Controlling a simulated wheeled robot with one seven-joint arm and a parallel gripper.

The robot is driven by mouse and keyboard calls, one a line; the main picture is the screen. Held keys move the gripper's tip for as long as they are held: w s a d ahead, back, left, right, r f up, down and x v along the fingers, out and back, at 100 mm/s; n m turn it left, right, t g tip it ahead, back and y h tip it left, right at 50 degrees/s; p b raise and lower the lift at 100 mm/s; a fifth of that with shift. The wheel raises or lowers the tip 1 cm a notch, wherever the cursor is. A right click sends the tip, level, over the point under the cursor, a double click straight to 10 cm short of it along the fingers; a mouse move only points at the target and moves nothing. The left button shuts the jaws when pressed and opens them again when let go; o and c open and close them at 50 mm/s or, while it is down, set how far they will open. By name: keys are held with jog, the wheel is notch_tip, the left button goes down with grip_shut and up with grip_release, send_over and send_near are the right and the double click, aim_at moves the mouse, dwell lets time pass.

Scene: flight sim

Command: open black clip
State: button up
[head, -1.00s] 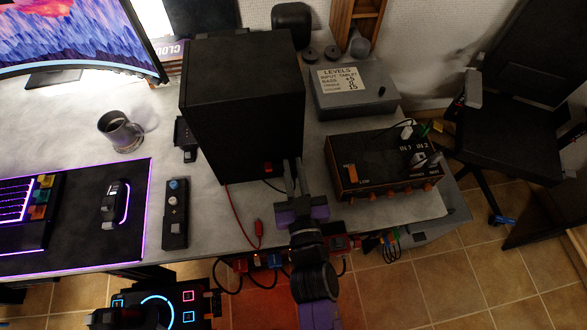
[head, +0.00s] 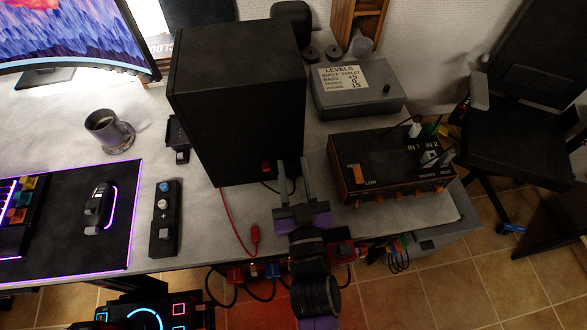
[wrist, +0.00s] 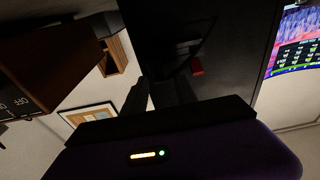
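My gripper (head: 294,165) is at the front right corner of the tall black box (head: 235,130), its two grey fingers spread with a clear gap between them. In the head view, a thin black lead (head: 271,188) runs from near the box's red socket (head: 266,167) toward the fingers. I cannot make out a black clip for certain; dark parts blend together there. A red clip (head: 255,234) on a red wire lies on the table's front edge, left of my gripper. The wrist view shows the dark box face and the red socket (wrist: 197,66) just beyond the fingers.
An amplifier-like box (head: 390,168) with orange knobs stands close to the right of my gripper. A grey box (head: 357,88) with a label stands behind it. A small black controller (head: 164,220) and mug (head: 108,131) are on the left. Cables hang below the table edge.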

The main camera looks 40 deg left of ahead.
jog(key=shift+d, duration=0.1)
jog(key=v, duration=0.7)
jog(key=shift+s+d+b, duration=0.2)
jog(key=shift+s+b, duration=0.05)
jog(key=shift+b, duration=0.05)
jog(key=shift+f, duration=0.1)
dwell(0.5)
